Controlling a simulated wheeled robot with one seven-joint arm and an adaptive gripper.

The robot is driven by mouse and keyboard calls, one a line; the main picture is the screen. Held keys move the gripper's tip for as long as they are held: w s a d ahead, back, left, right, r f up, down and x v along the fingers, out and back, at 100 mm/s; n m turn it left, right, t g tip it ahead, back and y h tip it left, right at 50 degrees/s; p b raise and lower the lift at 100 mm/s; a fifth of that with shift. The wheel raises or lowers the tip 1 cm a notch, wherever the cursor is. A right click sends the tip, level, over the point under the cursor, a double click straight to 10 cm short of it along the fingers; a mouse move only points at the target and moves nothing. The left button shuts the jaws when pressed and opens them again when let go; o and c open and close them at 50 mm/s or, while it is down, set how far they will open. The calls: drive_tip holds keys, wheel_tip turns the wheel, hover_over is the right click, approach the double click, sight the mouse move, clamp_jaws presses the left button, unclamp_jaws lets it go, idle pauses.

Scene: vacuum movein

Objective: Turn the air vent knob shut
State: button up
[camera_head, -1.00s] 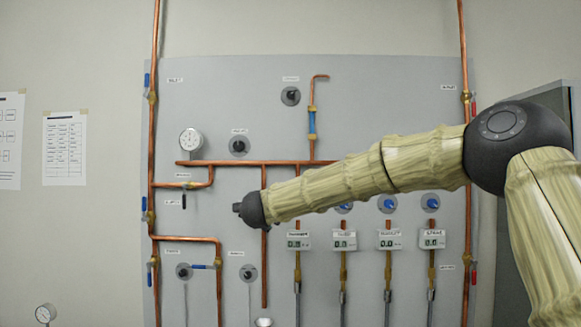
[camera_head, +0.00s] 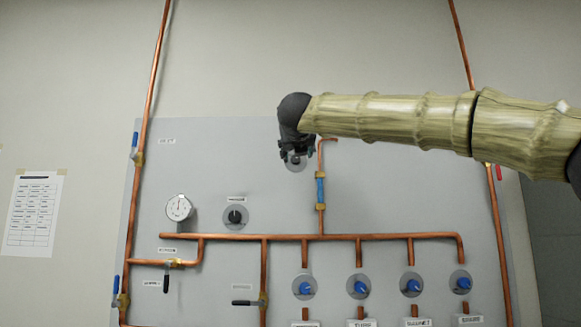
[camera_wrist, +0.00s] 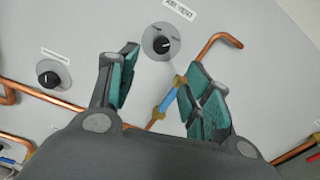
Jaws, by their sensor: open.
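The air vent knob (camera_wrist: 162,44) is a small black knob on a grey round plate, under a label (camera_wrist: 179,9) reading "AIR VENT" in the wrist view. In the head view the knob (camera_head: 295,159) shows just below my gripper, which hides part of its plate and its label. My gripper (camera_wrist: 160,85) is open and empty, with teal pads on both fingers. In the wrist view the knob lies beyond the fingertips, between them and a little above; no contact shows. My gripper (camera_head: 296,147) is at the top of the panel in the head view.
A copper pipe with a blue section (camera_head: 320,190) bends over close to the right of the knob. Another black knob (camera_head: 235,216) and a pressure gauge (camera_head: 179,208) are lower left. Several blue knobs (camera_head: 305,288) line the panel (camera_head: 265,185) below the horizontal pipe.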

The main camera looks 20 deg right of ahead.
sight(296, 159)
drive_tip(key=shift+r+p+x, duration=0.15)
drive_tip(key=shift+p+x, duration=1.05)
drive_tip(key=shift+x, duration=1.5)
drive_tip(key=shift+r+p+x, duration=0.1)
drive_tip(key=shift+p+x, duration=1.05)
drive_tip(key=shift+x, duration=1.5)
drive_tip(key=shift+s, duration=0.1)
drive_tip(key=c, duration=1)
